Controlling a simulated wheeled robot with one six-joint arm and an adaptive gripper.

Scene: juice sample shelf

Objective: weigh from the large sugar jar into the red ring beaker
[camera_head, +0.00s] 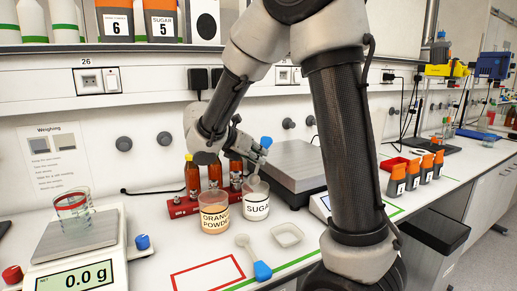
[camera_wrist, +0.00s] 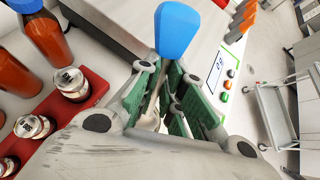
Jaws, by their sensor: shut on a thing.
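The sugar jar (camera_head: 256,211), a small clear jar with white contents labelled SUGAR, stands open on the bench near the middle of the head view. My gripper (camera_head: 257,160) is above it, shut on a blue-handled spoon (camera_head: 266,142). The spoon points down, and its lower end appears to be in or just over the jar's mouth; its tip is hidden. In the wrist view the blue handle (camera_wrist: 177,32) rises between the green finger pads (camera_wrist: 161,95). The red ring beaker (camera_head: 73,207) stands on the balance (camera_head: 75,237) at left, which reads 0.0 g, and looks empty.
An orange powder jar (camera_head: 214,220) stands directly left of the sugar jar. Behind is a red rack (camera_head: 183,208) with brown bottles.

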